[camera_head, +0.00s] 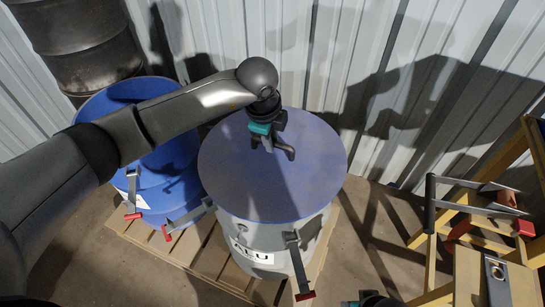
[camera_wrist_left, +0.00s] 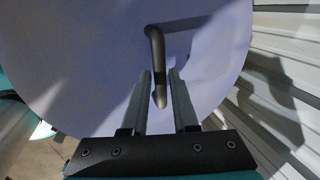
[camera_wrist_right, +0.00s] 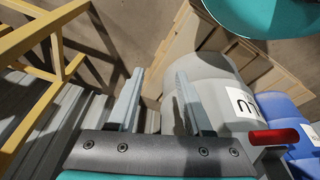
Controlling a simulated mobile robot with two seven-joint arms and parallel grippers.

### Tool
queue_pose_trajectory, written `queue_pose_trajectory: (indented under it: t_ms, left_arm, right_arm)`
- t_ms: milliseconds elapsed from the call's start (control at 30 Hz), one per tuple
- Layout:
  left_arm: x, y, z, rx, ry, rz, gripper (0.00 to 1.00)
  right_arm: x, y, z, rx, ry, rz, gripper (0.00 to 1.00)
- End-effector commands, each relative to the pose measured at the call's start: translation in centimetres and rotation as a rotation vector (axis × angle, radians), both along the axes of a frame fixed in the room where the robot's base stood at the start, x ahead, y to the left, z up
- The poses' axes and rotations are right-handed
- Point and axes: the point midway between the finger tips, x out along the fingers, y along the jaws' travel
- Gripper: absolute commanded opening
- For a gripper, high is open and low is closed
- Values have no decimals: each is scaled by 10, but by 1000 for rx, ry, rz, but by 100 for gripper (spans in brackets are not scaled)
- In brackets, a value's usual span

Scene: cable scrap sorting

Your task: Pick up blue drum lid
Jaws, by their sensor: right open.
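The blue drum lid (camera_head: 235,185) lies flat on top of the grey drum (camera_head: 300,235) at the centre of the head view. It fills most of the left wrist view (camera_wrist_left: 70,60). Its dark bent handle (camera_wrist_left: 157,50) runs between the fingers of my left gripper (camera_wrist_left: 160,78). These fingers are apart, narrower than the right pair; whether they touch the handle is unclear. In the head view my left gripper (camera_head: 270,148) is over the lid. My right gripper (camera_wrist_right: 158,75) is open and empty, low in front of the grey drum.
An open blue drum (camera_head: 160,190) stands left of the grey drum on a wooden pallet (camera_head: 200,250). A black drum (camera_head: 85,45) is behind it. Red-tipped clamps (camera_head: 303,270) hang at the rims. A yellow frame (camera_head: 430,260) stands at right. Corrugated wall (camera_head: 350,40) closes the back.

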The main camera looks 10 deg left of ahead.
Motion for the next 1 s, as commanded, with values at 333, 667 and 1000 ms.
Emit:
queue_pose_trajectory:
  t_ms: [333, 667, 1000]
  left_arm:
    - [7, -1, -21, -1, 0, -1, 28]
    - [7, -2, -21, -1, -1, -1, 15]
    - [6, -1, -21, -1, 0, 0, 0]
  right_arm:
    - [9, 1, 20, 4, -31, -2, 50]
    - [10, 1, 20, 4, -31, -2, 50]
    - [10, 2, 20, 4, -32, -1, 50]
